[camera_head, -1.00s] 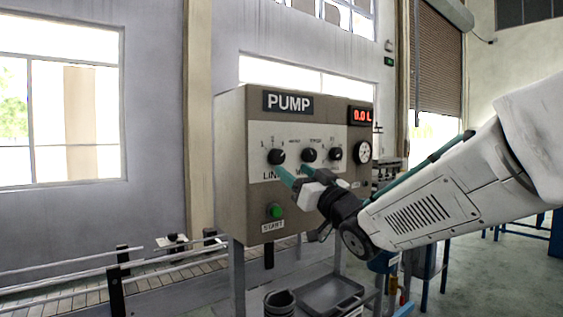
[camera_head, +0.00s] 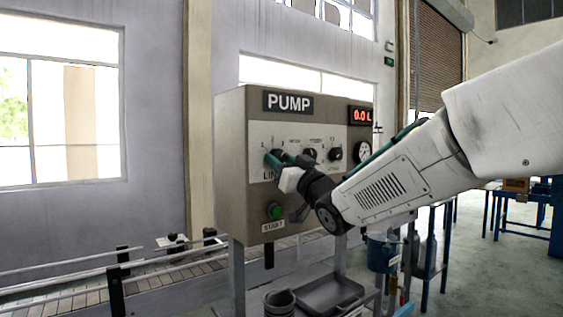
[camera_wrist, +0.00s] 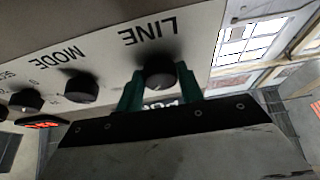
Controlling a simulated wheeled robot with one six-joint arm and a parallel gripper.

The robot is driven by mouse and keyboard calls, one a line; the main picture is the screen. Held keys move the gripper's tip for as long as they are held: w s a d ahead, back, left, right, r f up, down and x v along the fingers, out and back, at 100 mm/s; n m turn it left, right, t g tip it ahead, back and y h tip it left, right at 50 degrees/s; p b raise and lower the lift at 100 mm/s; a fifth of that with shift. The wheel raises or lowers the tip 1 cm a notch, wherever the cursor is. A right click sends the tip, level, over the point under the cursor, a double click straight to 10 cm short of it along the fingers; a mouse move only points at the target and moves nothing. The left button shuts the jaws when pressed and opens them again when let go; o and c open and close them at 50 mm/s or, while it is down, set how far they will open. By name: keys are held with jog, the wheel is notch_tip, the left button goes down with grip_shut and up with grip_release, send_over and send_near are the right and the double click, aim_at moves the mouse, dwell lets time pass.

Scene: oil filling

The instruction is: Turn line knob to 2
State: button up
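The black LINE knob (camera_head: 275,155) is the leftmost of three knobs on the grey PUMP panel (camera_head: 229,150). In the wrist view the LINE knob (camera_wrist: 160,73) sits between the two green fingers of my gripper (camera_wrist: 160,84), one on each side. In the head view my gripper (camera_head: 278,164) is at the panel front and partly covers the knob. The fingers stand apart by about the knob's width; I cannot tell whether they touch it. The knob's pointer and its number marks are too hidden or small to read.
The MODE knob (camera_wrist: 80,87) and a third knob (camera_wrist: 26,100) are beside it. A green START button (camera_head: 274,211) is below my gripper. The red display (camera_head: 361,116) reads 0.0 L, above a gauge (camera_head: 362,152). A tray (camera_head: 330,293) and bucket (camera_head: 279,302) stand below.

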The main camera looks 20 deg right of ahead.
jog(key=shift+n, duration=0.5)
jog(key=n+y, duration=0.1)
jog(key=n, duration=0.1)
jog(key=n+g+y, duration=0.1)
jog(key=n, duration=0.1)
jog(key=n+g+y, duration=0.1)
jog(key=n, duration=0.1)
jog(key=shift+w+d, duration=0.1)
jog(key=shift+d, duration=0.15)
jog(key=shift+n+g+y, duration=0.45)
jog(key=shift+n, duration=0.9)
jog(key=shift+n+g+y, duration=0.45)
jog(key=shift+n, duration=0.9)
jog(key=o, duration=1)
jog(key=shift+r, duration=0.1)
jog(key=shift+d, duration=0.1)
jog(key=v, duration=0.7)
jog(key=shift+s+d, duration=0.25)
jog(key=shift+s, duration=0.05)
